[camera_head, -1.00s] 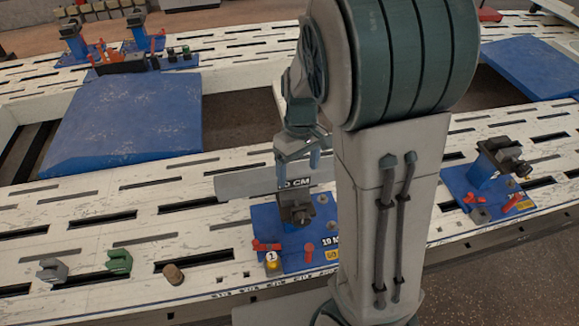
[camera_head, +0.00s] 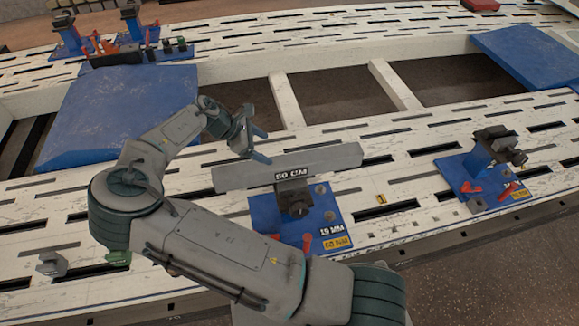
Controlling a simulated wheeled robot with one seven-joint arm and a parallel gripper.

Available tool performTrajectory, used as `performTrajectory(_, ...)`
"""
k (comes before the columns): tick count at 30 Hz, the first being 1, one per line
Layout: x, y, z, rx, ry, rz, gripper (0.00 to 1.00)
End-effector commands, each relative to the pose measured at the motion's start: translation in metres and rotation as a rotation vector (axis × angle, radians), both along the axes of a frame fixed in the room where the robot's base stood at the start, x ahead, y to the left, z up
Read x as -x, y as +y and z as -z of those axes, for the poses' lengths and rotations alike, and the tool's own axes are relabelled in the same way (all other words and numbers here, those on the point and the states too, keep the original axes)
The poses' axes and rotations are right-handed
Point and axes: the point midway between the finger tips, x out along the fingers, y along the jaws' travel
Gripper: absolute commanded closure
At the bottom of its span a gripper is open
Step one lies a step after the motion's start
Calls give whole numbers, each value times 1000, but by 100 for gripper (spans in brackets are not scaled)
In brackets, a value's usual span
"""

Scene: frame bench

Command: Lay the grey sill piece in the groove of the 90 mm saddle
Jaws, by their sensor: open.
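The grey sill piece (camera_head: 235,177), a long bar labelled 50 CM, lies across the top of the dark block of the middle saddle (camera_head: 294,203). The saddle stands on a blue base plate (camera_head: 265,212) with a white and a yellow label; I cannot read the yellow one surely. The bar hides the saddle's top, so I cannot tell whether it is seated in the groove. My gripper (camera_head: 263,146) is open and empty, just behind and above the left half of the bar, apparently apart from it.
Another saddle on a blue plate (camera_head: 459,172) stands at the right. A grey piece (camera_head: 52,264) and a green piece (camera_head: 118,258) lie at the front left, the green partly behind my arm. More fixtures (camera_head: 130,22) stand at the back left. The slotted bench has open gaps behind.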

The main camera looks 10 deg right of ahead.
Motion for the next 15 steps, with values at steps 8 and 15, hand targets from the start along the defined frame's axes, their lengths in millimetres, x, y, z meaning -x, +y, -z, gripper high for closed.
performTrajectory(8, -6, -5, 14, 46, 12, -61, 20)
performTrajectory(15, -7, -37, 47, 45, 12, -60, 20)
